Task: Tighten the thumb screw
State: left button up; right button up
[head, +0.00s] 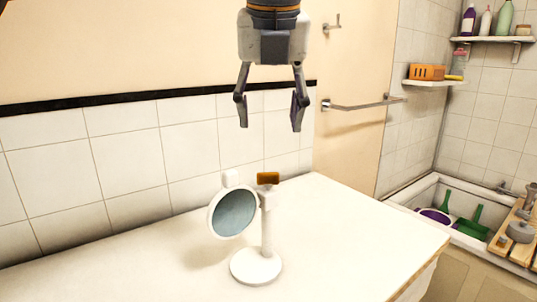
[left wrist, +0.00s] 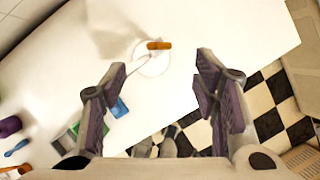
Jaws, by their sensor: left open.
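The thumb screw (head: 268,178) is a small orange-brown piece at the top of a white stand (head: 267,232). A round mirror (head: 234,213) with a white rim is attached beside the post, tilted, its face toward the head camera. The round base rests on the white counter. My left gripper (head: 270,126) hangs pointing down above the screw, open and empty, with a clear gap between. In the left wrist view, the orange screw (left wrist: 158,45) lies just beyond the space between the spread fingers (left wrist: 162,75). My right gripper is in neither view.
A towel bar (head: 365,104) is on the wall at the right. Farther right are a basin (head: 410,200) with green and purple items, a wooden rack (head: 515,240) and shelves (head: 490,39) with bottles.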

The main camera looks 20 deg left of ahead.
aim_at(268, 173)
pick_arm(q)
jog(key=x, duration=1.1)
jog(key=shift+s+f, duration=0.25)
jog(key=shift+f, duration=0.05)
jog(key=shift+c, duration=0.6)
jog(key=c, duration=1)
